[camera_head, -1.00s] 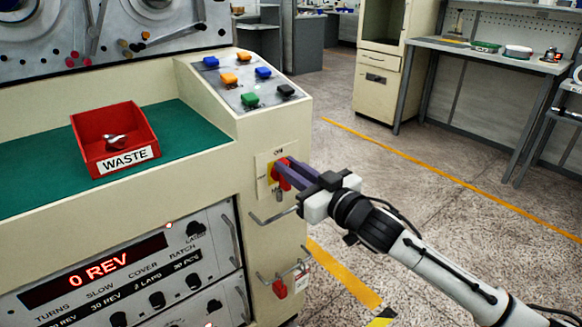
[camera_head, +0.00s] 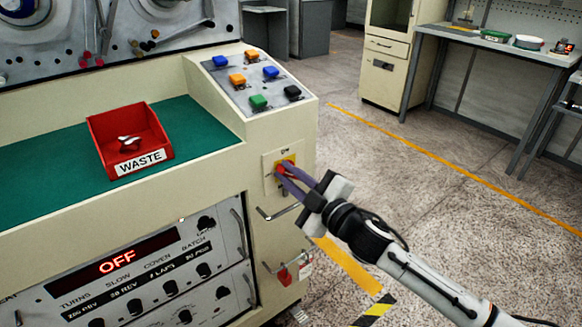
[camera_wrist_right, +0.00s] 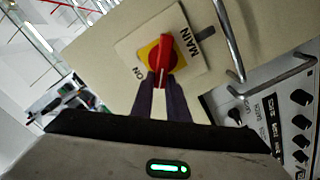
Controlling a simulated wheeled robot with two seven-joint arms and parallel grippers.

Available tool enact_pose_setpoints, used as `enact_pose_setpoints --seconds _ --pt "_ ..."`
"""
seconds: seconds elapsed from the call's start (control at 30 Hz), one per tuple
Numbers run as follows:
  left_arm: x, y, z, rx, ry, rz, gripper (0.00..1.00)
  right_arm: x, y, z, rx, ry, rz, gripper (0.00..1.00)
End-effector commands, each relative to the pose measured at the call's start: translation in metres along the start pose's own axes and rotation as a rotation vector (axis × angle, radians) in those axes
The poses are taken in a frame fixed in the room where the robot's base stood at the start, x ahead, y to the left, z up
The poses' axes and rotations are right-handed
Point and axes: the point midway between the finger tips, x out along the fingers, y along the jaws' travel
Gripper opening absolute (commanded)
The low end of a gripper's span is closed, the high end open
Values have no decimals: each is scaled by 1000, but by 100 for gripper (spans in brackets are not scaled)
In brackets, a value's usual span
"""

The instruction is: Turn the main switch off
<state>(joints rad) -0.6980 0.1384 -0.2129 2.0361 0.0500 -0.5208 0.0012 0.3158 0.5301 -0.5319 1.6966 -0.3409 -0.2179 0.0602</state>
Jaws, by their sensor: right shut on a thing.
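In the right wrist view the red handle (camera_wrist_right: 162,60) lies across the line between the "ON" and "MAIN" labels. My right gripper (camera_head: 285,174) is shut on the handle, with its dark fingers (camera_wrist_right: 162,85) at either side of its near end. The cabinet display (camera_head: 117,262) reads "OFF" in red. My left gripper is not in view.
A metal handle bar (camera_head: 277,214) juts out just below the switch. A red padlock (camera_head: 285,276) and a tag hang lower down. A red waste bin (camera_head: 131,140) stands on the green mat (camera_head: 205,128). Coloured buttons (camera_head: 258,101) sit above. The floor at right is open.

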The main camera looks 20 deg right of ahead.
Motion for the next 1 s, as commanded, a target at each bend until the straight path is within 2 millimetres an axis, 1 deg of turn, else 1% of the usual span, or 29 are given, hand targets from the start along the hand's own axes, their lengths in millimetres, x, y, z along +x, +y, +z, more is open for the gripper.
enact_pose_setpoints --seconds 0.3,0.5,0.73,1.0 --pt "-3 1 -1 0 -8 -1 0 0 -10 2 -297 -1 -2 0" --pt "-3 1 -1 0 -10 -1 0 0 -14 3 -463 0 -1 0" --pt "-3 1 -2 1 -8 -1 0 0 -18 6 -603 1 -1 0" --pt "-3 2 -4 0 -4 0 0 0 -20 7 -686 0 -1 0"
